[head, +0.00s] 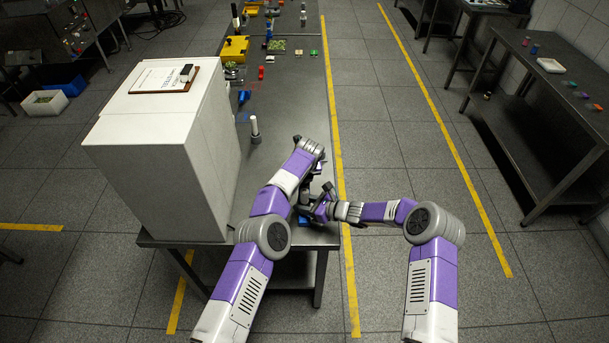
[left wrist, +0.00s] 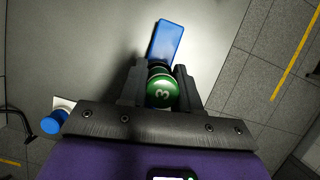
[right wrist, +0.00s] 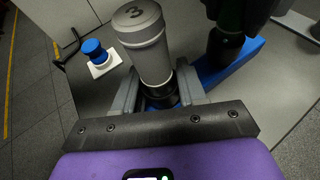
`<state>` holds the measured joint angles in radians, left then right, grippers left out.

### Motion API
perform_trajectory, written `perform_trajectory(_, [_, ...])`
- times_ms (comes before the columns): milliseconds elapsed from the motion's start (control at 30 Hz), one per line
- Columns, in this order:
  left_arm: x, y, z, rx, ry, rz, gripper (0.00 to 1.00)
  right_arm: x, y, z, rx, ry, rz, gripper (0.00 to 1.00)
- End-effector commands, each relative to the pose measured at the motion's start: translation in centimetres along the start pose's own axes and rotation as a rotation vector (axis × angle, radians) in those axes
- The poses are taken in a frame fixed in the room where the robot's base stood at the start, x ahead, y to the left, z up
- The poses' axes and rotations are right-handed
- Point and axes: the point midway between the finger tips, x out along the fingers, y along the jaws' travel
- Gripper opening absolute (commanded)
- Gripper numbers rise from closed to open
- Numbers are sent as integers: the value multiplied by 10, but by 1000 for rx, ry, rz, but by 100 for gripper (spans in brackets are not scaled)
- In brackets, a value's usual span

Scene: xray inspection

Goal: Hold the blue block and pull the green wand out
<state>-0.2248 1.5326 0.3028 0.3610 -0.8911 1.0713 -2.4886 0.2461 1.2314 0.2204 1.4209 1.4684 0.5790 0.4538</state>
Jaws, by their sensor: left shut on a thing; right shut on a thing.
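The blue block (left wrist: 166,40) lies flat on the table beneath both grippers; it also shows in the right wrist view (right wrist: 245,60). The green wand (left wrist: 162,92), with a white 3 on its top, is between the fingers of my left gripper (left wrist: 160,85), which is shut on it. My right gripper (right wrist: 158,92) is shut on the black lower part of an upright grey cylinder (right wrist: 145,45) marked 3, close above the block. A dark upright shape stands over the block in the right wrist view. In the head view my arms mostly hide the block and wand.
A large white cabinet (head: 160,150) stands at the table's left. A blue button on a white base (right wrist: 95,55) is near the grippers. A white-topped wand (head: 255,130) stands farther back. A yellow tray (head: 234,49) and small parts lie beyond. Floor right of the table is clear.

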Motion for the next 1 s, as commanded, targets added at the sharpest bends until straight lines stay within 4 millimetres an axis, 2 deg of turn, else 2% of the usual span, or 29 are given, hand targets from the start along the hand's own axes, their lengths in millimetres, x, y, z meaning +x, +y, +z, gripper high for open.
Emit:
perform_trajectory(667, [-6, 0, 3, 0, -2, -1, 0, 0, 0, -1, 0, 2, 0, 2])
perform_trajectory(1000, [-20, 0, 9, -1, -2, -1, 0, 0, 0, -1, -1, 1, 0, 2])
